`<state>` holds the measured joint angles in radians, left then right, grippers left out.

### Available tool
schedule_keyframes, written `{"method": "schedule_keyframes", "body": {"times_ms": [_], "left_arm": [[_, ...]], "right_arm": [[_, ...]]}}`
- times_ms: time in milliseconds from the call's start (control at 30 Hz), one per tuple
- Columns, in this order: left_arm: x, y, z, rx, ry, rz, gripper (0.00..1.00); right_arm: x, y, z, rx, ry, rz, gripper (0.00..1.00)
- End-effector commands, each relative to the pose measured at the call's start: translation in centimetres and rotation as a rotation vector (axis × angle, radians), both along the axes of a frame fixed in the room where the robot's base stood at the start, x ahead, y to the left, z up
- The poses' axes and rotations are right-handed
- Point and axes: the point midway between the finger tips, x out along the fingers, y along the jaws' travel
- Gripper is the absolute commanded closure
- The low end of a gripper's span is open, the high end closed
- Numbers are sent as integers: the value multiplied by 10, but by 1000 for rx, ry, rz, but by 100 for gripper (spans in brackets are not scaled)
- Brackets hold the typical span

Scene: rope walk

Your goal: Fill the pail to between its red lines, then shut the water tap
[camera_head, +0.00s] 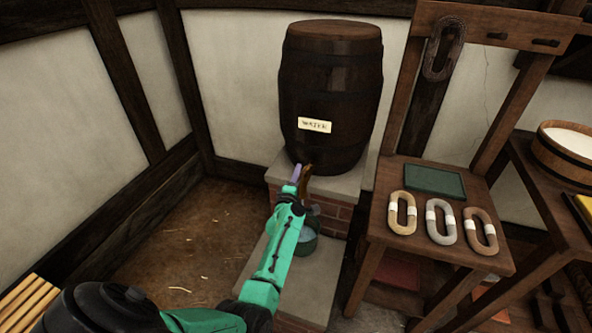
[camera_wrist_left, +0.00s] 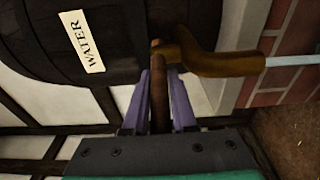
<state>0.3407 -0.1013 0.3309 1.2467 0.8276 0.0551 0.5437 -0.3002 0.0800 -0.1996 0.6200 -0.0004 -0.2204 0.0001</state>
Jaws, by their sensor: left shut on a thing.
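The dark wooden barrel (camera_head: 332,95) with a WATER label stands on a brick ledge. Its brown tap (camera_head: 306,183) sticks out low at the front. In the left wrist view the tap (camera_wrist_left: 215,64) has a pale stream of water (camera_wrist_left: 290,60) leaving its spout. My right gripper is not in view.
A wooden stand (camera_head: 445,255) to the right bears several rope rings and a dark green slate (camera_head: 434,181). A wooden tub (camera_head: 565,147) sits on a table at the far right. The earthen floor (camera_head: 190,235) on the left is mostly clear.

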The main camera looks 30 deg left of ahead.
Motion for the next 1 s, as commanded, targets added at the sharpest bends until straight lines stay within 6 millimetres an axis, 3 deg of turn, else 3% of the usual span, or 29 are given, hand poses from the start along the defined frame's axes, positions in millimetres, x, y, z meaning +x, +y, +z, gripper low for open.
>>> {"method": "schedule_keyframes", "body": {"times_ms": [367,400,467,833,1000], "left_arm": [[0,0,-1,-1,2,7,100],[0,0,-1,-1,2,7,67],[0,0,-1,-1,2,7,45],[-3,-1,0,1,1,7,45],[-23,-7,3,2,4,7,45]], "right_arm": [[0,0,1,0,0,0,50],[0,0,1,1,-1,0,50],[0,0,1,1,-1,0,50],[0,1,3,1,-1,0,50],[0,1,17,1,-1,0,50]]}}
